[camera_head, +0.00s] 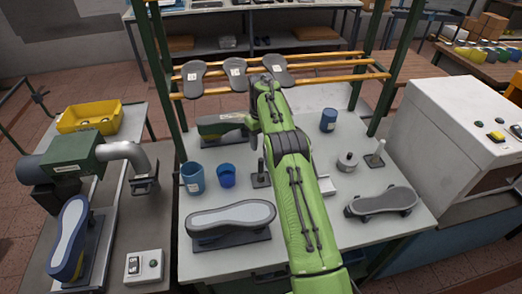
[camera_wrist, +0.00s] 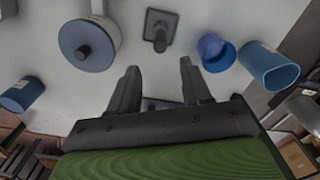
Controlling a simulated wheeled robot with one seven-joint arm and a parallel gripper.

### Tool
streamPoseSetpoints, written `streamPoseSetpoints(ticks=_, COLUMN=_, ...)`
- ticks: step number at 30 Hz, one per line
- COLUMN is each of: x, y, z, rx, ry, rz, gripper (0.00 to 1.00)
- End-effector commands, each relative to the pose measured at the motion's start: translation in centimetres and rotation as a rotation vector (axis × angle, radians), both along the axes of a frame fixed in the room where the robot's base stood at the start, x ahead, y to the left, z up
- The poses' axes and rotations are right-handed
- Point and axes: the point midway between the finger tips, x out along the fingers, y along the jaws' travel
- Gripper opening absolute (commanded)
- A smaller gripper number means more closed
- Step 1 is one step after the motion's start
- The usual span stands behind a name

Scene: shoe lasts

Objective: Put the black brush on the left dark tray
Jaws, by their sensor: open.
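My gripper (camera_wrist: 159,68) shows in the wrist view with its two dark fingers spread apart and nothing held between the tips. A dark, low object (camera_wrist: 160,103) is partly visible between the fingers' bases; I cannot tell whether it is the black brush. In the head view my green arm crosses the table and hides the fingers and what lies under them. No clear brush shows there. A dark tray-like base (camera_head: 230,240) lies under a grey-topped last (camera_head: 232,214) at the table's front left; I cannot tell whether it is the left dark tray.
Two blue cups (camera_head: 193,178) (camera_head: 227,176) and a post on a dark base (camera_head: 261,176) stand left of my arm. A blue can (camera_head: 328,120), a round pot (camera_head: 347,162) and a grey sole-shaped piece (camera_head: 383,202) stand right. Orange rails (camera_head: 330,78) cross the back.

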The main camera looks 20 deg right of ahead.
Motion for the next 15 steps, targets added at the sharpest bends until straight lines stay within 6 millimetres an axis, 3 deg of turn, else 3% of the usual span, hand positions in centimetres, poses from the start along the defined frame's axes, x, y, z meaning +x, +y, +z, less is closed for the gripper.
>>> streamPoseSetpoints(ticks=4, x=-0.2, y=0.4, z=2.5, rx=-0.002, ry=-0.017, rz=-0.005, gripper=0.48)
streamPoseSetpoints(ticks=8, x=-1.8, y=2.1, z=8.7, rx=-0.008, ry=-0.073, rz=-0.025, gripper=0.48)
streamPoseSetpoints(ticks=12, x=-5.9, y=4.5, z=15.3, rx=-0.011, ry=-0.143, rz=-0.053, gripper=0.48)
streamPoseSetpoints(ticks=15, x=-9.9, y=6.1, z=19.0, rx=-0.010, ry=-0.194, rz=-0.073, gripper=0.48)
